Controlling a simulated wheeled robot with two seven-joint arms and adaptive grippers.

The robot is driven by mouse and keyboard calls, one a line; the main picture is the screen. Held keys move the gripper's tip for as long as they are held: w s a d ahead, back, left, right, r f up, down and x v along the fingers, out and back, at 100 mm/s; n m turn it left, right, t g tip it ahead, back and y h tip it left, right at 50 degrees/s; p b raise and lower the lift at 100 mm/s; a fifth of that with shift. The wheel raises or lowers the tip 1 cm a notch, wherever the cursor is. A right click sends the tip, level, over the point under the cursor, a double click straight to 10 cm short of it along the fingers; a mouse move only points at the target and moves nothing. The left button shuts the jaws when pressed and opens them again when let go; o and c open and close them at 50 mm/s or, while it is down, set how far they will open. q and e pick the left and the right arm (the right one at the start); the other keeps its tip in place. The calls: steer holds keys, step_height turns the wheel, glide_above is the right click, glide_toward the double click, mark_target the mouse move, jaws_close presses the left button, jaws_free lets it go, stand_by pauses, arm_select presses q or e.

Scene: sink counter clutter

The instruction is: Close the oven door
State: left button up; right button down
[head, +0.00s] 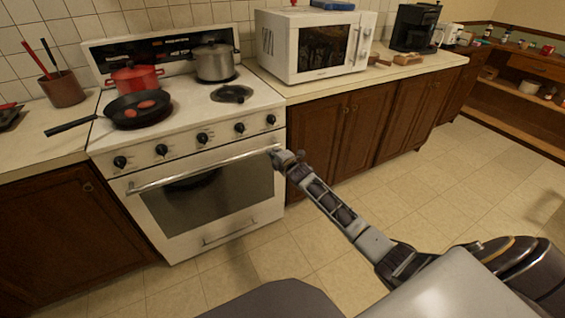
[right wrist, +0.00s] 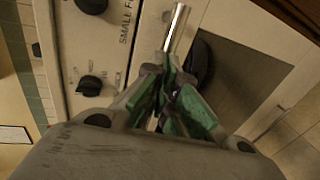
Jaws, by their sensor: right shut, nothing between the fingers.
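The white oven door (head: 260,215) with its dark window is upright on the front of the stove, flush or nearly flush; I cannot tell whether a small gap is left. Its metal handle (head: 200,172) runs across the top of the door. My right gripper (head: 276,155) is shut and empty at the right end of this handle. In the right wrist view, the shut green-padded fingers (right wrist: 174,97) are close to the end of the handle (right wrist: 178,28); contact is unclear. My left gripper is out of view.
The stove (head: 190,95) carries a black frying pan (head: 138,110), a red pot (head: 136,78) and a steel pot (head: 214,62). Black knobs (head: 202,138) sit above the door. Brown cabinets (head: 335,135) stand to the right. The tiled floor (head: 440,190) in front is clear.

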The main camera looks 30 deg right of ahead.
steer(key=v, duration=0.8)
steer(key=shift+s, duration=0.3)
steer(key=shift+a+f, duration=0.1)
steer(key=shift+f, duration=0.05)
stand_by(0.7)
